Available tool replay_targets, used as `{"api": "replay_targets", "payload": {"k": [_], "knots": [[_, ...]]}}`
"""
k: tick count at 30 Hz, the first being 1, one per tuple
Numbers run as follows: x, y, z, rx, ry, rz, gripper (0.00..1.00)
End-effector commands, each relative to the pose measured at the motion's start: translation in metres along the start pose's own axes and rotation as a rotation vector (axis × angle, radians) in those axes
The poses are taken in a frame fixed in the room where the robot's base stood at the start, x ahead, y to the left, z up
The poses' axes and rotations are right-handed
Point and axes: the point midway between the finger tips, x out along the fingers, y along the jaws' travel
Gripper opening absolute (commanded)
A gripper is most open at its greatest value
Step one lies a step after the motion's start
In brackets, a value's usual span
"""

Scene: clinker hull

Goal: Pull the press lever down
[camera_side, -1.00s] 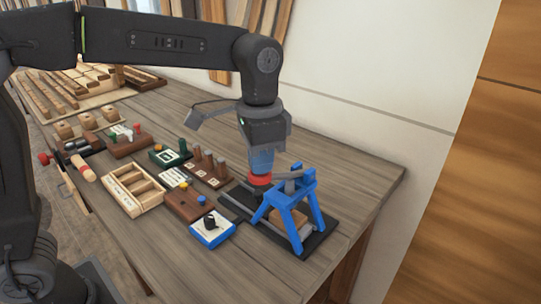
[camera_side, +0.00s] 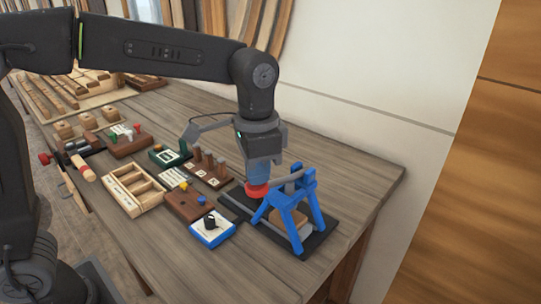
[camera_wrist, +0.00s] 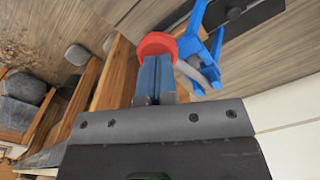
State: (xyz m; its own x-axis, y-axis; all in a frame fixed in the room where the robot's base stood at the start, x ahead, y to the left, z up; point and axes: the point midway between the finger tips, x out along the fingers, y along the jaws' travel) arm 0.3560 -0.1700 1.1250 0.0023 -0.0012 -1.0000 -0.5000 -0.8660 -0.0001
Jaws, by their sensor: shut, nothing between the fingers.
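The blue press (camera_side: 312,210) stands on a dark base plate at the right of the bench. Its grey lever (camera_side: 284,182) runs left from the press top and ends in a red knob (camera_side: 256,191). My gripper (camera_side: 261,182) points down with its blue fingers shut at the red knob, from above. In the wrist view the shut fingertips (camera_wrist: 155,62) meet the edge of the red knob (camera_wrist: 158,43), with nothing between them. The grey lever (camera_wrist: 190,70) and the blue frame (camera_wrist: 215,45) show beside the fingers.
A wooden block (camera_side: 291,217) sits under the press. A white-topped box with a black dial (camera_side: 211,222), a brown block (camera_side: 188,204) and a peg board (camera_side: 208,168) stand left of it. A compartment tray (camera_side: 136,190) lies farther left. The bench front right is clear.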

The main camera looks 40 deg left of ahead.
Motion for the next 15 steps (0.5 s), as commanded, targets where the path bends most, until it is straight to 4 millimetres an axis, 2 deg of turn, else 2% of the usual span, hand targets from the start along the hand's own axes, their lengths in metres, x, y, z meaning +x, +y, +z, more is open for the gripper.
{"api": "replay_targets", "payload": {"k": [9, 15], "knots": [[0.014, 0.002, 0.004, 0.001, -0.005, 0.0, 0.0], [0.016, 0.002, 0.004, 0.001, -0.005, -0.001, 0.0]]}}
